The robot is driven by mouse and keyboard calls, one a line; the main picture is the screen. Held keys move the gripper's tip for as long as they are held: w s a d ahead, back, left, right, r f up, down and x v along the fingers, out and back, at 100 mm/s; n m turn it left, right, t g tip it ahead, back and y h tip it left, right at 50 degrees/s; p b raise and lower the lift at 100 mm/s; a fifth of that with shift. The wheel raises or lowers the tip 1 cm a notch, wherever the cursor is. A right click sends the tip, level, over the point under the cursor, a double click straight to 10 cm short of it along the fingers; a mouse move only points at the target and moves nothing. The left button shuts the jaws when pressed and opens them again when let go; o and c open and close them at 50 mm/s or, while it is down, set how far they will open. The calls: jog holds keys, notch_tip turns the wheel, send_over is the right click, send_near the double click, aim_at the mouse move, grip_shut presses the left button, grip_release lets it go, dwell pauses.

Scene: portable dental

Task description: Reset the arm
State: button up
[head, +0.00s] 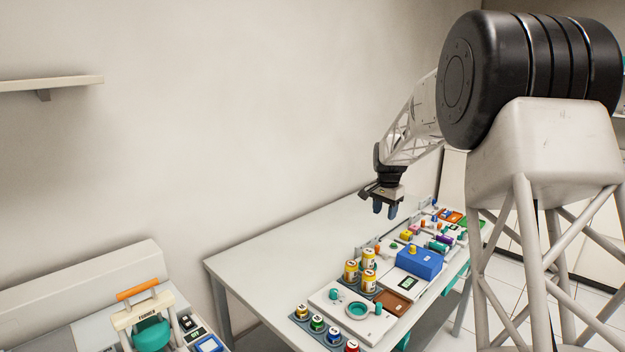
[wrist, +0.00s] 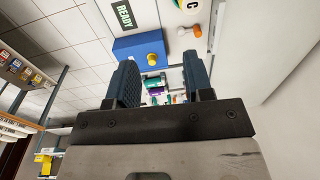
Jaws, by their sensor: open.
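My gripper (head: 384,208) hangs above the far part of the white table (head: 270,262), fingers pointing down. In the wrist view my gripper (wrist: 160,82) has its two dark blue fingers spread wide apart, with nothing between them. It is clear of the table and of everything on it. My arm reaches out from the right side of the head view.
Below the gripper stand a blue box (head: 420,262) with a yellow knob, yellow jars (head: 369,258) and a brown tray (head: 392,303). Several coloured jars line the front edge. A device with an orange handle (head: 138,289) stands lower left. The table's left side is bare.

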jog(key=s+a+r+n, duration=0.15)
jog(key=s+r, duration=0.25)
jog(key=s, duration=0.6)
jog(key=s+a+r+n+t, duration=0.1)
jog(key=s+r+n, duration=0.15)
jog(key=s, duration=0.75)
jog(key=s+a+r+n, duration=0.1)
jog(key=s+r, duration=0.3)
jog(key=s, duration=0.6)
jog(key=s+f+n, duration=0.2)
jog(key=s+f, duration=0.1)
jog(key=s, duration=1.2)
jog(key=s+a+f+n+t, duration=0.1)
jog(key=s+f+n, duration=0.1)
jog(key=s, duration=1.3)
jog(key=shift+f, duration=0.45)
